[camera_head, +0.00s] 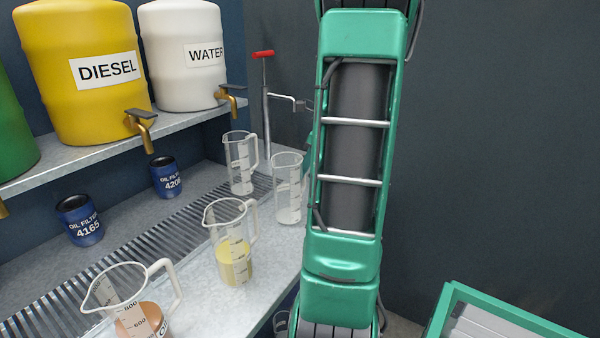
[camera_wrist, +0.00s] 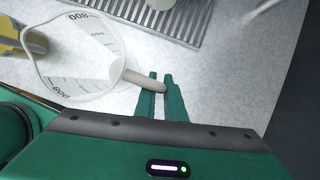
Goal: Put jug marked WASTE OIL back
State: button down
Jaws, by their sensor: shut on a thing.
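In the wrist view my gripper (camera_wrist: 163,90) is shut on the handle (camera_wrist: 145,82) of a clear jug (camera_wrist: 85,60), seen from above with 800 on its scale. I cannot read WASTE OIL on it. A jug with yellow liquid (camera_head: 235,262) stands on the counter, and two clear, seemingly empty jugs (camera_head: 240,165) (camera_head: 287,190) stand farther back.
A slotted grate (camera_head: 165,240) runs along the counter, with two blue oil filters (camera_head: 80,222) (camera_head: 165,178) behind it. The shelf (camera_head: 70,165) above bears the DIESEL barrel (camera_head: 85,100), the WATER barrel (camera_head: 180,85) and a green one (camera_head: 12,130). A green-edged case (camera_head: 500,315) stands at the lower right.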

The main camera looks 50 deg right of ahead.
jog(key=shift+f, duration=0.35)
jog(key=shift+a, duration=0.1)
jog(key=c, duration=1.8)
grip_release()
jog(key=shift+c, duration=0.2)
jog(key=v, duration=1.2)
